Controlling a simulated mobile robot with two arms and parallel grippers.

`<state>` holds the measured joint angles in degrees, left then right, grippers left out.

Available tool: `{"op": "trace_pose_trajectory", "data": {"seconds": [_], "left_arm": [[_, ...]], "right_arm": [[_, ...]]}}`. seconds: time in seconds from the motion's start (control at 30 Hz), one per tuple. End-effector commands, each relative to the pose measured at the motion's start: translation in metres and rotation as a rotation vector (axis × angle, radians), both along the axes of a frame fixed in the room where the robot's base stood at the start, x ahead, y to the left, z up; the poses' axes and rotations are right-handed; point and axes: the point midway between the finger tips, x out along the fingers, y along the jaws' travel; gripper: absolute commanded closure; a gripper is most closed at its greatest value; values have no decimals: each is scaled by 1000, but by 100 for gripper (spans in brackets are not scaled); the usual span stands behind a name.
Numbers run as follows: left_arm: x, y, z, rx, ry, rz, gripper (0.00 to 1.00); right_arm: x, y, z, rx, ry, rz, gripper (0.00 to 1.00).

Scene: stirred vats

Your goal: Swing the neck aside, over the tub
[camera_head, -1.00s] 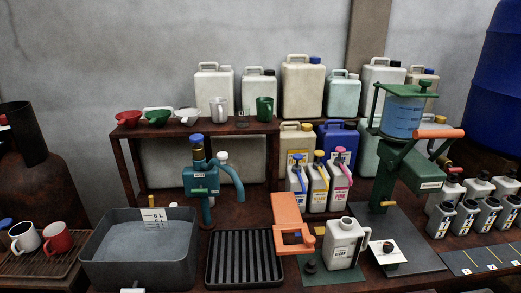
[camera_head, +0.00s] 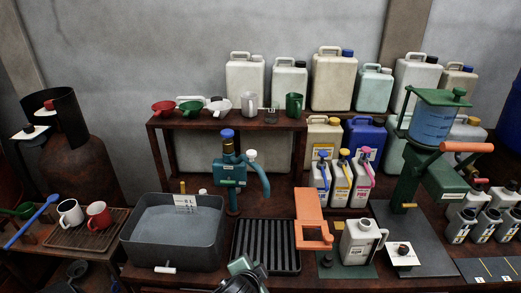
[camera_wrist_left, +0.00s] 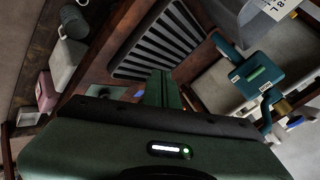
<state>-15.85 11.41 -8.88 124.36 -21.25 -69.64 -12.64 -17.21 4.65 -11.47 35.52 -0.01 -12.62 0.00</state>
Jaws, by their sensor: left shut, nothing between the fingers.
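The teal tap (camera_head: 229,172) stands behind the tub and drain grate, with a blue knob on top. Its curved teal neck (camera_head: 262,178) points right, away from the tub. The grey tub (camera_head: 135,241), with a white label, stands left of the grate. My left gripper (camera_head: 241,265) is at the bottom edge, in front of the grate, well short of the neck. In the left wrist view its green fingers (camera_wrist_left: 163,88) are shut and empty. That view also shows the tap (camera_wrist_left: 254,72) at right and part of the tub (camera_wrist_left: 262,38) at top right. My right gripper is not in view.
The black drain grate (camera_head: 266,247) lies below the tap. An orange stand (camera_head: 310,210) and a white jug (camera_head: 358,243) stand right of it. A shelf (camera_head: 215,125) with scoops and cups rises behind. Two mugs (camera_head: 98,217) sit left of the tub.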

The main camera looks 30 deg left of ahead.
Motion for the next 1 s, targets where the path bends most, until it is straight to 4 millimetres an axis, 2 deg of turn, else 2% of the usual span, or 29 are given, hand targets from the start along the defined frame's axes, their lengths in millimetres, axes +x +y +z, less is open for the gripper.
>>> {"op": "trace_pose_trajectory", "data": {"seconds": [0.03,0.1,0.2,0.3,0.4,0.57,0.87,1.0], "left_arm": [[31,14,31,113,-78,-32,100],[68,30,69,283,-170,-79,100],[111,45,119,511,-269,-134,100],[138,53,156,687,-328,-171,100],[154,55,180,800,-360,-194,100],[162,56,193,868,-376,-208,100],[162,56,193,867,-375,-208,100],[170,60,194,868,-376,-208,100]], "right_arm": [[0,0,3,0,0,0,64],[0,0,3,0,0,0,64],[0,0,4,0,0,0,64],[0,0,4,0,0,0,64],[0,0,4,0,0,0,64],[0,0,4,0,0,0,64],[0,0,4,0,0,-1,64],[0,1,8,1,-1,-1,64]]}}
